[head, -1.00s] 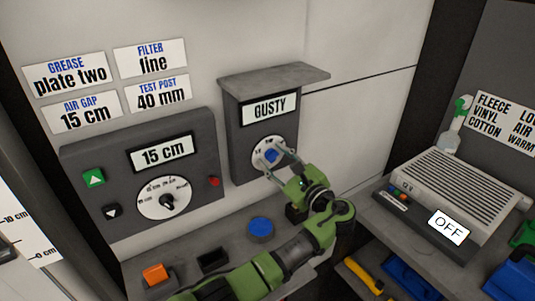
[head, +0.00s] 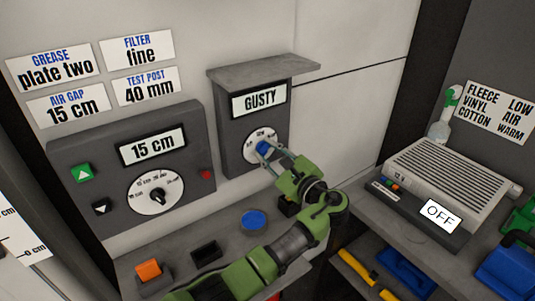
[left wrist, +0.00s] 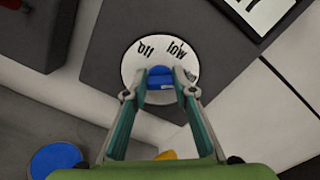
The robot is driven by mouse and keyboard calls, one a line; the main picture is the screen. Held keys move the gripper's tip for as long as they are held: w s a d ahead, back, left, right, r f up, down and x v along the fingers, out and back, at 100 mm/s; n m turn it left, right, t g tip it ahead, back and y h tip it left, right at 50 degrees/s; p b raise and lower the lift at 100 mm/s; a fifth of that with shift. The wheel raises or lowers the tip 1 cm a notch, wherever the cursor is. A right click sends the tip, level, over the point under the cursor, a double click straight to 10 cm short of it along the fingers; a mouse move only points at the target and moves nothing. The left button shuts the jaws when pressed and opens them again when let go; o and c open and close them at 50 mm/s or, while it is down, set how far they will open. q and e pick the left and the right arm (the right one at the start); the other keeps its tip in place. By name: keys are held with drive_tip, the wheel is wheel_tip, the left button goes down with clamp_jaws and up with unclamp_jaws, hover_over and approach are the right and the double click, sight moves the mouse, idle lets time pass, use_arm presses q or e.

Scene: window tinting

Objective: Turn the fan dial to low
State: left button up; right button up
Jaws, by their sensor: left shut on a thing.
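The fan dial is a blue knob (head: 264,149) on a white round face (head: 256,138), under a display reading GUSTY (head: 259,101) on a grey wall box. In the left wrist view the face (left wrist: 136,71) shows "off" at upper left and "low" at upper right, and the blue knob (left wrist: 160,80) sits between my fingers. My left gripper (head: 268,153) is shut on the knob, with one finger on each side; it also shows in the left wrist view (left wrist: 161,92). The knob's pointer cannot be made out. My right gripper is not in view.
A grey panel (head: 108,211) with a 15 cm display and its own dial (head: 156,193) stands left of the fan box. A blue disc (head: 253,219) lies on the ledge below. A heater-like unit reading OFF (head: 440,214) is at right.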

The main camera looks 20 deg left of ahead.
use_arm(q)
drive_tip(key=shift+f+n+b, duration=0.2)
drive_tip(key=shift+n+b, duration=0.5)
drive_tip(key=shift+n, duration=0.1)
drive_tip(key=n+b, duration=0.6)
drive_tip(key=shift+s+a+f+b, duration=0.1)
drive_tip(key=shift+f+b, duration=0.05)
drive_tip(key=shift+b, duration=0.15)
drive_tip(key=shift+n+b, duration=1.1)
drive_tip(key=shift+b, duration=0.05)
drive_tip(key=shift+r+n+b, duration=0.2)
drive_tip(key=shift+n+b, duration=0.1)
drive_tip(key=shift+n, duration=0.1)
drive_tip(key=o, duration=0.9)
drive_tip(key=shift+o, duration=1.1)
